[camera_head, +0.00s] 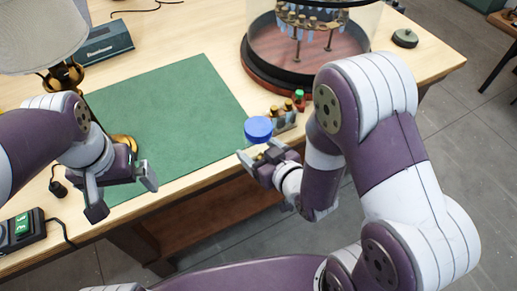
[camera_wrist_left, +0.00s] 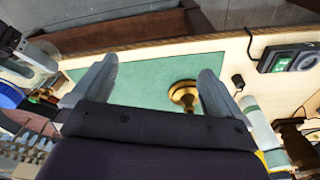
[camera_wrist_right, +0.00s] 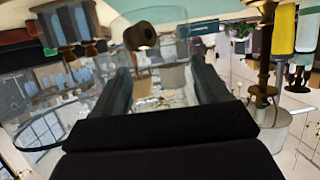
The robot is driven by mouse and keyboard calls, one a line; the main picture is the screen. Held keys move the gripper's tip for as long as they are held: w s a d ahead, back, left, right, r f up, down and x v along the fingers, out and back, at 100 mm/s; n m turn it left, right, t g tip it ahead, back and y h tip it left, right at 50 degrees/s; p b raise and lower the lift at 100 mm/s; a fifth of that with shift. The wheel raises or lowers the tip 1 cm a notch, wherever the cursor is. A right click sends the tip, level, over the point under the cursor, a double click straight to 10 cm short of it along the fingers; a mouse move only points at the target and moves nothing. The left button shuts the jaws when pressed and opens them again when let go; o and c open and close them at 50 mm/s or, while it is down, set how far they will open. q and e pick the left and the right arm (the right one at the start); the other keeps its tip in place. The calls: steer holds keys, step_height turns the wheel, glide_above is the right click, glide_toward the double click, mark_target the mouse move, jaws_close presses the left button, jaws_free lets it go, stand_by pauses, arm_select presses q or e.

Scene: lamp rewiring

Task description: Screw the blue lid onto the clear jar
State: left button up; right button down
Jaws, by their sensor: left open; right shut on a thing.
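The blue lid (camera_head: 258,129) shows in the head view just beyond the fingertips of my right gripper (camera_head: 264,153). It also shows at the left edge of the left wrist view (camera_wrist_left: 10,95). In the right wrist view, the fingers of my right gripper (camera_wrist_right: 160,85) stand apart around a faint see-through shape, which looks like the clear jar (camera_wrist_right: 182,32). The jar is hard to make out in the head view, and I cannot tell whether the lid touches it. My left gripper (camera_head: 122,192) is open and empty near the mat's front left, away from the lid.
A green mat (camera_head: 175,110) covers the table's middle and is mostly clear. A large glass dome (camera_head: 350,35) on a dark base stands beyond my right gripper. Small brass parts (camera_head: 284,113) sit beside the lid. A brass lamp (camera_head: 62,75) and a blue-grey box (camera_head: 106,43) stand at left.

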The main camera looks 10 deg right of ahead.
arm_select(q)
steer(key=shift+s+r, duration=0.1)
steer(key=shift+r, duration=0.5)
